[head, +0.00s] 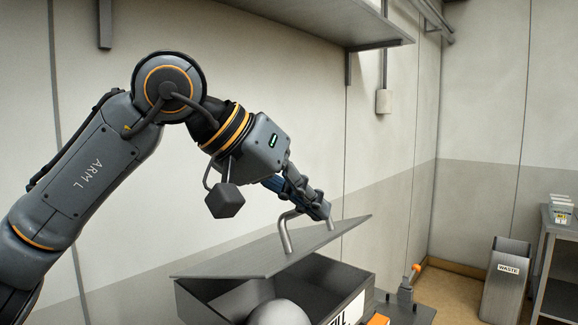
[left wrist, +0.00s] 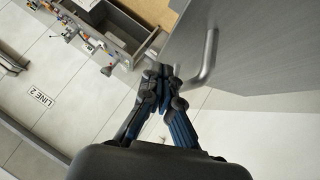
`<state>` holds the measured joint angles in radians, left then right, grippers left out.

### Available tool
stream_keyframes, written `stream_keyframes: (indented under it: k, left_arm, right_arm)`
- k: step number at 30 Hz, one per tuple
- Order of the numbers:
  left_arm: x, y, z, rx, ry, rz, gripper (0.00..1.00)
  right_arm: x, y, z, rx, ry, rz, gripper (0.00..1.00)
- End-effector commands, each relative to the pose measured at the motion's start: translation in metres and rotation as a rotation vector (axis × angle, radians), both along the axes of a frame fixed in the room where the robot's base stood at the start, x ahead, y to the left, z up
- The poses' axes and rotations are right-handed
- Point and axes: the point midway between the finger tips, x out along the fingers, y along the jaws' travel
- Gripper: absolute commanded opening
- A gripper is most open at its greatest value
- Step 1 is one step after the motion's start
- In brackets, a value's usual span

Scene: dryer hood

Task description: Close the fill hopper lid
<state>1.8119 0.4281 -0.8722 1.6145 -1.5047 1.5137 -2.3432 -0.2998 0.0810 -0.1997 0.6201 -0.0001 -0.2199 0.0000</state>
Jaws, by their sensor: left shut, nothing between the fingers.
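The fill hopper (head: 350,287) is a dark grey box at the bottom centre of the head view, with a white label partly cut off by the frame. Its flat grey lid (head: 235,262) is tilted and partly open, with a gap above the box at the right. A bent metal handle (head: 286,236) stands on the lid; in the left wrist view the handle (left wrist: 209,58) is beside the fingers. My left gripper (head: 326,211) is shut and empty at the handle; its fingertips (left wrist: 160,74) are close together. I cannot tell whether they touch the handle. My right gripper is out of view.
A wall shelf (head: 345,22) hangs above. A waste bin (head: 506,280) and a side table (head: 562,235) stand at the right. A small orange-tipped lever (head: 415,270) is right of the hopper. The left wrist view shows open tiled floor (left wrist: 60,75).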

Motion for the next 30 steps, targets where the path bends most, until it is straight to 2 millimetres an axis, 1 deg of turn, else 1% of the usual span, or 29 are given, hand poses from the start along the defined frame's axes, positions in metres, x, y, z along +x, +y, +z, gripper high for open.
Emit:
stream_keyframes:
  k: [3, 6, 20, 23, 27, 30]
  left_arm:
    - [-0.003, -0.003, -0.012, 0.001, 0.001, 0.000, 0.00]
    - [-0.005, -0.005, -0.018, -0.001, -0.001, 0.000, 0.00]
    - [-0.007, -0.007, -0.025, 0.005, -0.005, 0.000, 0.00]
    - [-0.011, -0.012, -0.039, 0.042, -0.033, -0.002, 0.00]
    - [-0.018, -0.021, -0.068, 0.130, -0.104, -0.003, 0.00]
    - [-0.021, -0.026, -0.084, 0.189, -0.149, -0.002, 0.00]
  right_arm:
    - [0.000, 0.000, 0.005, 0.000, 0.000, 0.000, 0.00]
    - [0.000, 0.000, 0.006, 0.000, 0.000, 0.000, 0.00]
    - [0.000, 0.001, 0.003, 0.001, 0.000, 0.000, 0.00]
    - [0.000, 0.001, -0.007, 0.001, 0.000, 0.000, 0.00]
    - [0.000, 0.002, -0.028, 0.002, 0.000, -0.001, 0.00]
    - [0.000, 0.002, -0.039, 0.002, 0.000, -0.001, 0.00]
